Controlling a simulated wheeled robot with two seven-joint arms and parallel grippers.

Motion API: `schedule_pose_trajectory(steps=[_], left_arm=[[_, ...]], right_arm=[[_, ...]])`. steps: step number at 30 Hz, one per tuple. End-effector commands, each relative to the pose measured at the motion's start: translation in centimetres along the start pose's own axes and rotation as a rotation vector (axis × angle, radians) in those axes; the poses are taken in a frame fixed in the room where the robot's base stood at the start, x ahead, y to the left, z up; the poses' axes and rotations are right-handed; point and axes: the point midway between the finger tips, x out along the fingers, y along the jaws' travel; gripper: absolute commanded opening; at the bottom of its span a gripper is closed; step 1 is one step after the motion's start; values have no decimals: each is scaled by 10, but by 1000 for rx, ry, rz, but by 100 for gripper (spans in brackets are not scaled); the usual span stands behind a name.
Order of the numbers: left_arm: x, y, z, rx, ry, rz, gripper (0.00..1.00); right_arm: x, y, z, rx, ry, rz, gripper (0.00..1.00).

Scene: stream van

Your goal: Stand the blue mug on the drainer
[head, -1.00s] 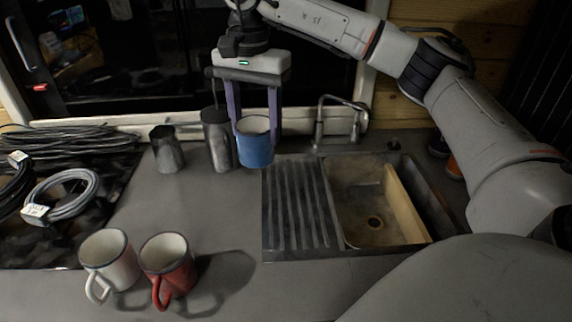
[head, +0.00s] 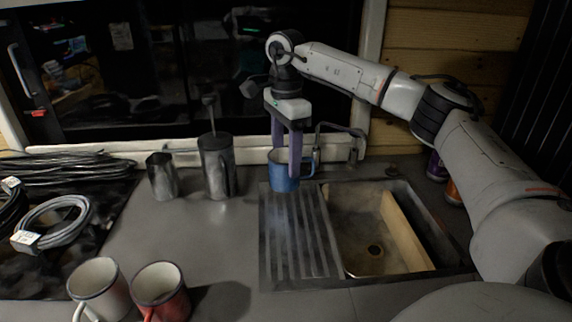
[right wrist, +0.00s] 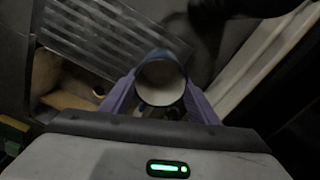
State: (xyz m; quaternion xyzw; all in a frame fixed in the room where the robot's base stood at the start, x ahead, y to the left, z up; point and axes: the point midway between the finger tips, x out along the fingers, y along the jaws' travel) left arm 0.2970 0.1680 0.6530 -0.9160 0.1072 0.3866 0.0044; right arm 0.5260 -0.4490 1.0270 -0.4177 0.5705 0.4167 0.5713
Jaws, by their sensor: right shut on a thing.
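The blue mug (head: 281,178) is upright at the back end of the ribbed drainer (head: 296,240), left of the sink basin. My right gripper (head: 288,170) is shut on it from above, one finger in front of its side. The mug's handle points right. I cannot tell whether its base touches the drainer or hangs just above it. In the right wrist view the mug (right wrist: 161,82) sits between the purple fingers, its pale inside showing, with the drainer (right wrist: 105,40) beyond it. My left gripper is not in view.
A white mug (head: 100,286) and a red mug (head: 161,292) stand at the front left. Two metal vessels (head: 162,177) (head: 217,166) stand left of the drainer. The tap (head: 340,140) rises behind the sink (head: 362,235). Coiled cables (head: 55,222) lie far left. The drainer's ribs are otherwise clear.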

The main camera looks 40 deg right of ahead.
Motion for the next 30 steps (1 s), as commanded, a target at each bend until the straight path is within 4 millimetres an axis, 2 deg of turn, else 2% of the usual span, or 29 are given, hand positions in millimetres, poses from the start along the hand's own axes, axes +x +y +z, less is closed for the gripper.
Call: schedule_pose_trajectory(steps=[4, 15, 16, 18, 26, 30], left_arm=[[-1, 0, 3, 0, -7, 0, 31], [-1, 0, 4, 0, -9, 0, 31], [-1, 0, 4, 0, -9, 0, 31], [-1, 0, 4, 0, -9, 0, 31], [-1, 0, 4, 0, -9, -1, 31], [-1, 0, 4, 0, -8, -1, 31]], right_arm=[[21, 1, -1, 0, 1, 2, 29], [26, 0, 0, -1, 0, 1, 29], [25, 0, 0, -1, 0, 1, 60], [25, 0, 0, -1, 0, 1, 71], [25, 0, 0, -1, 0, 1, 73], [19, 0, 0, -1, -1, -1, 73]])
